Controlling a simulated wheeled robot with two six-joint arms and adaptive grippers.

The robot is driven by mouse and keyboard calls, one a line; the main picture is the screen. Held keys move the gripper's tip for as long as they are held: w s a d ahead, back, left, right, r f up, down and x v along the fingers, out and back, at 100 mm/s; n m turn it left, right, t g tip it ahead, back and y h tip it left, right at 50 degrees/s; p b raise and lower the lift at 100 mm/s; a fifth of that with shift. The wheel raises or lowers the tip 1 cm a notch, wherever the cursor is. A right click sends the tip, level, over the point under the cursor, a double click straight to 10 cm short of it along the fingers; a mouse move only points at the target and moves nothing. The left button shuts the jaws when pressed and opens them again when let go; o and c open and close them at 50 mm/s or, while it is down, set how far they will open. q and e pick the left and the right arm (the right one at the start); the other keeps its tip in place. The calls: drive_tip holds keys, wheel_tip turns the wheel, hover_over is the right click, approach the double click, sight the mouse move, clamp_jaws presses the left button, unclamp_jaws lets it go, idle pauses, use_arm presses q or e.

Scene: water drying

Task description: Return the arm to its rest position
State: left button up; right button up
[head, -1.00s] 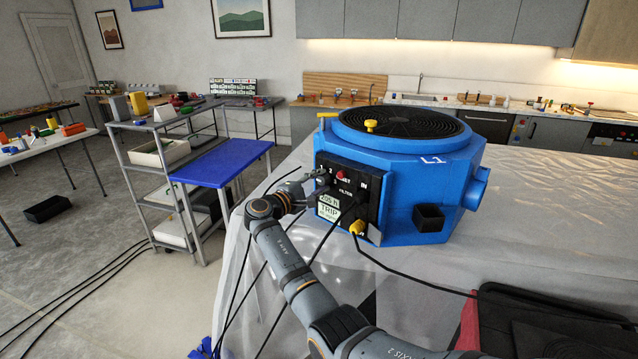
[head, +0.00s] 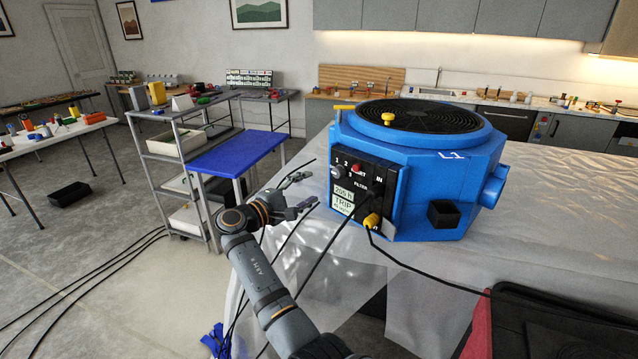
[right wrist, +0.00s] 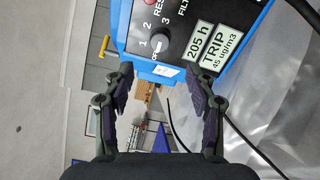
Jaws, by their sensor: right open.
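My right gripper (head: 305,192) is open and empty in the head view, to the left of the blue machine (head: 430,185) and apart from it. In the right wrist view its two fingers (right wrist: 163,95) stand wide apart with nothing between them. The machine's black control panel (head: 362,185) carries a dark knob, a red button and a yellow plug. The right wrist view shows the knob (right wrist: 159,43) pointing near OFF, beside labels reading 205 h and TRIP. My left gripper is not in view.
The machine stands on a table covered in clear plastic sheet (head: 560,200). A black cable runs from the yellow plug (head: 372,221) across the sheet. A black case (head: 560,325) lies at lower right.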

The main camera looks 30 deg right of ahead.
drive_tip(key=shift+s+a, duration=0.1)
drive_tip(key=shift+a, duration=0.3)
drive_tip(key=shift+f, duration=0.1)
wheel_tip(320, 180, down, 28)
drive_tip(key=n+t+y, duration=0.2)
drive_tip(key=n+y, duration=0.2)
drive_tip(key=y, duration=0.2)
drive_tip(key=s+a+f+g+y, duration=0.1)
drive_tip(key=s+f+y, duration=0.1)
drive_tip(key=s+f, duration=0.6)
drive_tip(key=s+a+f+y, duration=0.2)
drive_tip(key=s+f+y, duration=0.1)
drive_tip(key=f, duration=0.9)
drive_tip(key=s+a+f+m+g+y, duration=0.1)
drive_tip(key=s+f+m+g+y, duration=0.2)
drive_tip(key=s+f, duration=1.3)
drive_tip(key=s+d+f+m+y, duration=0.1)
drive_tip(key=s+f+m, duration=0.1)
drive_tip(key=s, duration=1.1)
drive_tip(key=s+f+m+g+y, duration=0.1)
drive_tip(key=s+f+m, duration=0.2)
drive_tip(key=s, duration=1.1)
drive_tip(key=shift+s+d+f+m+y, duration=0.2)
drive_tip(key=shift+s+d+m+y, duration=0.15)
drive_tip(key=shift+m, duration=0.65)
